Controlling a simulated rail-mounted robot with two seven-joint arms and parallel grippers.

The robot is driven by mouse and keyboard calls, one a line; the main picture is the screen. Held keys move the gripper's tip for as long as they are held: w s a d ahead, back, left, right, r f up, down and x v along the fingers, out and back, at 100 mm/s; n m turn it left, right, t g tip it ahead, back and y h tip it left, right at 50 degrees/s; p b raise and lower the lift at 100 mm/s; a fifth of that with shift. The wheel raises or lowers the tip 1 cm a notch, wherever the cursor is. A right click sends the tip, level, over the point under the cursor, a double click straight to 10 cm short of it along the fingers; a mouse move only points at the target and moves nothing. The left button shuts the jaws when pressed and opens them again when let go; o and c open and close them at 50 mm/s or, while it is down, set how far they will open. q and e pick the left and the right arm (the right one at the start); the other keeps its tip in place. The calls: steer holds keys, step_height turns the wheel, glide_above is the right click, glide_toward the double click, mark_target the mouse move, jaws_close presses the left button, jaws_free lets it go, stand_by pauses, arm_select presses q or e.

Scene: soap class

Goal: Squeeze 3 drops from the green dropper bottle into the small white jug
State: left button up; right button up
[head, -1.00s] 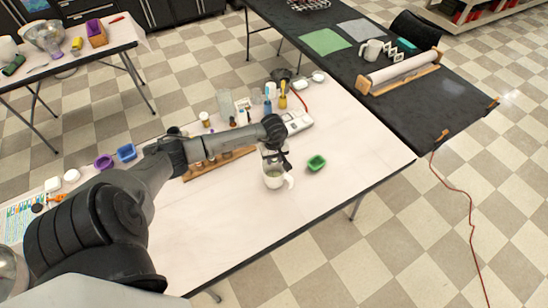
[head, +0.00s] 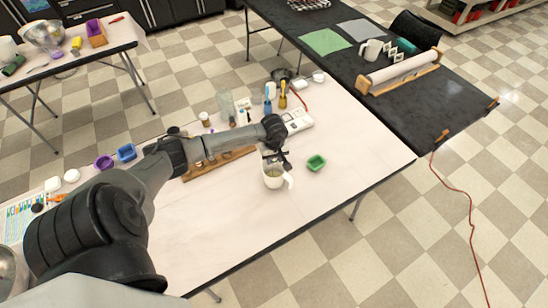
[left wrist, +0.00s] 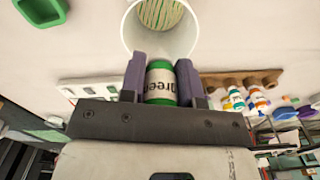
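The small white jug (head: 274,180) stands upright on the white table, its handle to the right. In the left wrist view the jug (left wrist: 186,42) is seen from above, with a pale green, striped-looking surface inside. My left gripper (head: 278,158) is right above the jug's rim. It is shut on the green dropper bottle (left wrist: 161,82), which has a green band and a label with dark letters. The bottle's tip is hidden, and I cannot tell whether drops are falling. My right gripper is not in view.
A small green tray (head: 316,163) lies right of the jug. A wooden rack (head: 220,165) with small bottles stands to its left. A white device (head: 298,121) and several bottles are behind. The table's front right is clear.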

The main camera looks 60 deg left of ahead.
arm_select(q)
steer(key=shift+r, duration=0.1)
steer(key=shift+r+p, duration=0.75)
steer(key=shift+r, duration=0.65)
steer(key=shift+f, duration=0.1)
